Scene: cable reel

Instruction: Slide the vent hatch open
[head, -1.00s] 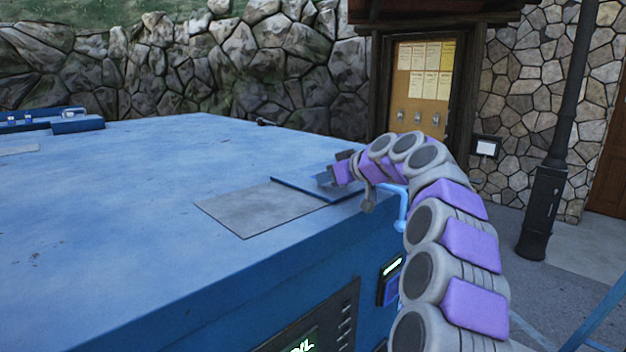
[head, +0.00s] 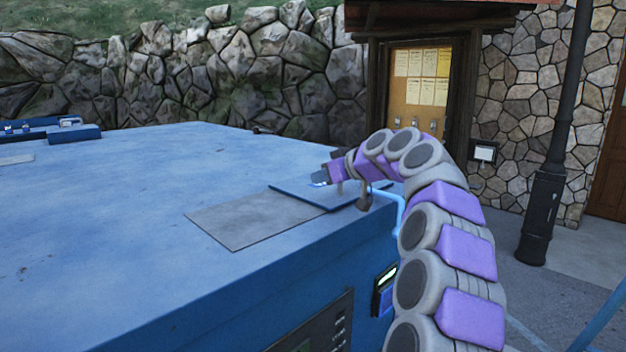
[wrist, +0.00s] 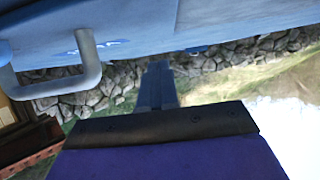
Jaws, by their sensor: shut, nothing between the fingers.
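A blue plate (head: 318,195), which looks like the vent hatch, lies flat on top of the large blue housing near its right edge. A flat grey rectangle (head: 245,219) adjoins it on the left; I cannot tell if it is an opening or a panel. My gripper (head: 320,180) is shut and empty, just above the blue plate's far side; contact is unclear. Its shut fingers also show in the wrist view (wrist: 158,85). A U-shaped handle (wrist: 82,70) stands on the blue surface in the wrist view, apart from the fingers.
The blue housing top (head: 120,220) is broad and mostly clear. A light-blue bent bar (head: 398,203) shows at its right edge beside my arm. A stone wall (head: 250,75), a notice board (head: 420,80) and a dark post (head: 550,185) stand beyond.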

